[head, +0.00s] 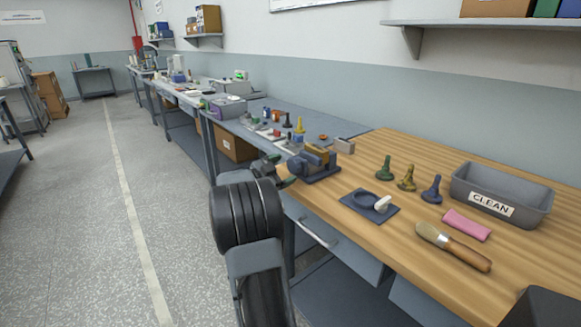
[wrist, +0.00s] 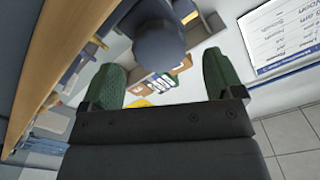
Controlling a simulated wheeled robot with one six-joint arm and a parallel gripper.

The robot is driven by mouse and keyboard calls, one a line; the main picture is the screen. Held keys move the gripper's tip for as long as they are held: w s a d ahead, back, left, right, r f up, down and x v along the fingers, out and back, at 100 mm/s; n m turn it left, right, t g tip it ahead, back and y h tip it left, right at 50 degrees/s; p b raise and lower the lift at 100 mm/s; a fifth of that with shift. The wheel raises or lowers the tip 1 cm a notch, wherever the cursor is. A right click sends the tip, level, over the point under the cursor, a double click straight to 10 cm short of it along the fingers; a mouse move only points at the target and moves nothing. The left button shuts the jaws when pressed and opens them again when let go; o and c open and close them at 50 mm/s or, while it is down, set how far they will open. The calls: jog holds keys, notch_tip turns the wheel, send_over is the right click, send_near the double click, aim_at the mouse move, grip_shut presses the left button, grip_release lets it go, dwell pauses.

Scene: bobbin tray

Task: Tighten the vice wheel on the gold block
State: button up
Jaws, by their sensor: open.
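The dark blue vice (head: 322,176) stands at the left end of the wooden bench, with the gold block (head: 316,154) between its jaws. My gripper (head: 281,171) is at the near left side of the vice, off the bench's front edge. In the wrist view, its green fingers (wrist: 163,80) are apart and empty. A rounded dark blue part, seemingly the vice wheel (wrist: 158,45), shows between and beyond the fingertips; I cannot tell if they touch it. In the head view the wheel is mostly hidden by my gripper.
On the bench are a blue plate with a ring and white piece (head: 357,209), several coloured bobbin-like pieces (head: 407,180), a pink cloth (head: 466,225), a brush (head: 455,248) and a grey CLEAN tray (head: 537,209). The floor aisle on the left is clear.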

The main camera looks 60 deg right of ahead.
jog(key=v, duration=0.9)
jog(key=shift+a, duration=0.25)
jog(key=shift+w, duration=0.1)
jog(key=shift+r, duration=0.1)
